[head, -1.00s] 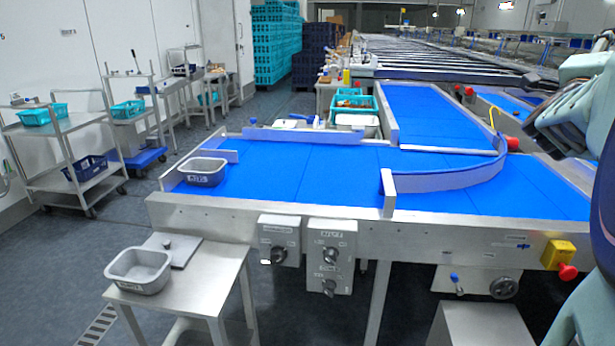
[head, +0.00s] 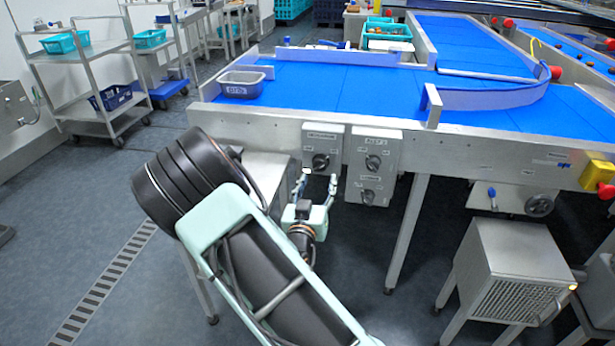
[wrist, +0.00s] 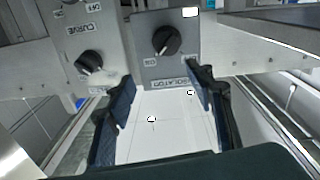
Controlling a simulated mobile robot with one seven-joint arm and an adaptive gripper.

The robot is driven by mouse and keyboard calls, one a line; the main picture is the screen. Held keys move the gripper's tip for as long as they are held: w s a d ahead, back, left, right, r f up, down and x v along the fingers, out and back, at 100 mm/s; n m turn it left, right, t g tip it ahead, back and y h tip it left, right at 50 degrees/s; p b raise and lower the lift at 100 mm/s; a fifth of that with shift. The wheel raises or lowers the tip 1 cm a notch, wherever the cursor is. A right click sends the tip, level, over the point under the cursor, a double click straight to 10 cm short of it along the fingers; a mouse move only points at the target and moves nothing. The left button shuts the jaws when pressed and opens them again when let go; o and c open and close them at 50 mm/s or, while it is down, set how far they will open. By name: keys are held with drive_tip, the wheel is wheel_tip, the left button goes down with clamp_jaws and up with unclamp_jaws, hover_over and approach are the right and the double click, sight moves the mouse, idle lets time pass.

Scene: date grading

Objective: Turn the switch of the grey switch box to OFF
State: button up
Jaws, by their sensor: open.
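Two grey switch boxes hang on the conveyor's front. The left one, the grey switch box (head: 336,137), has a single black rotary switch (head: 320,161). In the wrist view this box (wrist: 146,62) appears upside down, with a label that seems to read ISOLATOR. Its switch (wrist: 167,41) sits slightly turned; its position labels are too small to read surely. My gripper (head: 319,178) is open and empty, just below and in front of that switch. In the wrist view my gripper's fingers (wrist: 163,86) are spread on either side below the switch, not touching it.
The neighbouring box (head: 383,136) with two black knobs stands close on the right. A small steel table (head: 262,172) is partly hidden behind my arm. A grey bin (head: 241,84) sits on the blue belt (head: 330,88). A steel cabinet (head: 510,265) stands at lower right.

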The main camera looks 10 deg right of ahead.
sight(319, 169)
drive_tip(key=shift+n, duration=0.5)
drive_tip(key=w, duration=0.3)
drive_tip(key=w+d+f+b, duration=0.1)
drive_tip(key=w, duration=0.2)
drive_tip(key=w+f, duration=0.1)
drive_tip(key=w, duration=0.2)
drive_tip(key=shift+d+f+b, duration=0.1)
drive_tip(key=shift+d+b, duration=0.2)
drive_tip(key=shift+d, duration=0.05)
drive_tip(key=c, duration=1.2)
